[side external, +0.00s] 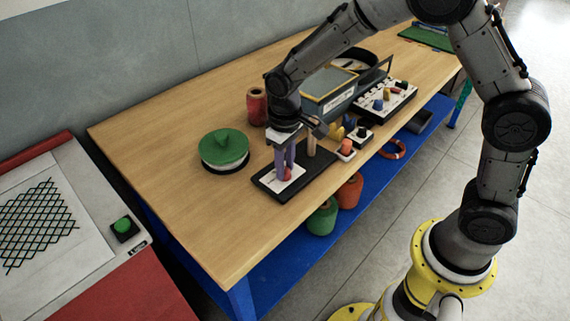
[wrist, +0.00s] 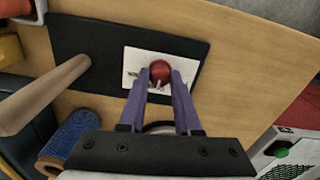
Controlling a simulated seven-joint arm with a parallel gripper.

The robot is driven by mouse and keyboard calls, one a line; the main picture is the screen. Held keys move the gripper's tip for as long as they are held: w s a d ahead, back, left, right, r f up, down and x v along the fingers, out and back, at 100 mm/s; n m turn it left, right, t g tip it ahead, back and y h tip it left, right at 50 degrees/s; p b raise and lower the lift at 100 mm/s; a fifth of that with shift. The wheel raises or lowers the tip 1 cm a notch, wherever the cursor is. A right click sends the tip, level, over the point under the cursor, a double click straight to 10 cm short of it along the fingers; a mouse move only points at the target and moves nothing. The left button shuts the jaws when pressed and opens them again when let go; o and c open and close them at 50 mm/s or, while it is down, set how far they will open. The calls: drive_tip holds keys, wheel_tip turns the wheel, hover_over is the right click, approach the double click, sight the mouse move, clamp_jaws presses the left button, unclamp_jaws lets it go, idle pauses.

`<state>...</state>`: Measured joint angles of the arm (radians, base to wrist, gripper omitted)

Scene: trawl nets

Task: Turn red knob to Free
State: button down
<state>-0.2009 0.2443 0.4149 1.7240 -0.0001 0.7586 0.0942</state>
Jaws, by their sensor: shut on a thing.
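The red knob (wrist: 160,70) sits on a white plate (wrist: 133,67) on a black board (wrist: 75,45). My gripper (wrist: 160,78) has its two purple fingers on either side of the knob and is shut on it. In the side external view, my gripper (side external: 285,165) reaches straight down to the white plate (side external: 297,173), and a bit of the red knob (side external: 287,173) shows between the fingertips. The plate's markings are mostly hidden or too small to read, so I cannot tell which way the knob points.
A wooden post (side external: 311,143) stands on the same board, close to my gripper. A green-lidded round pot (side external: 224,148) and a red spool (side external: 257,106) stand nearby. The table's front left (side external: 200,220) is clear.

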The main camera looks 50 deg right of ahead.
drive_tip(key=n, duration=0.6)
drive_tip(key=shift+n, duration=0.3)
drive_tip(key=n, duration=0.5)
drive_tip(key=shift+r+n, duration=0.1)
drive_tip(key=shift+n, duration=0.2)
drive_tip(key=c, duration=0.6)
unclamp_jaws()
wheel_tip(320, 180, up, 14)
idle(0.4)
